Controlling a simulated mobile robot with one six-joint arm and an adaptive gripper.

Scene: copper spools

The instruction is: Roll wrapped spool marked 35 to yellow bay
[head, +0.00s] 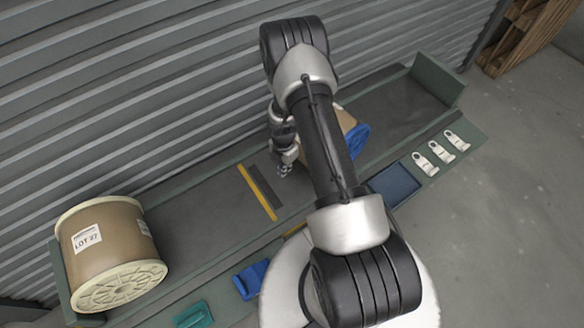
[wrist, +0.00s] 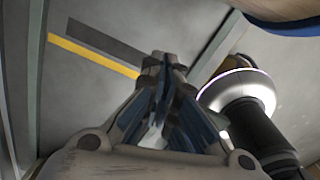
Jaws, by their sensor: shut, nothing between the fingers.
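A wrapped brown spool with blue flanges (head: 358,136) lies on the grey bench, largely hidden behind my arm; no number on it shows. Its blue rim (wrist: 262,22) enters the top right of the wrist view. A second wrapped brown spool with cream flanges (head: 108,245) is at the bench's left end; its label seems to read LOT 27. A yellow stripe (head: 257,193) crosses the bench between them, and shows in the wrist view (wrist: 95,55). My gripper (head: 285,169) is shut and empty, just left of the blue-flanged spool; its fingertips (wrist: 165,60) show too.
A ribbed metal wall (head: 120,110) runs behind the bench. Along the front edge are a dark blue tray (head: 394,184), several white tags (head: 441,150), a blue item (head: 250,279) and a teal item (head: 194,316). The bench around the stripe is clear.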

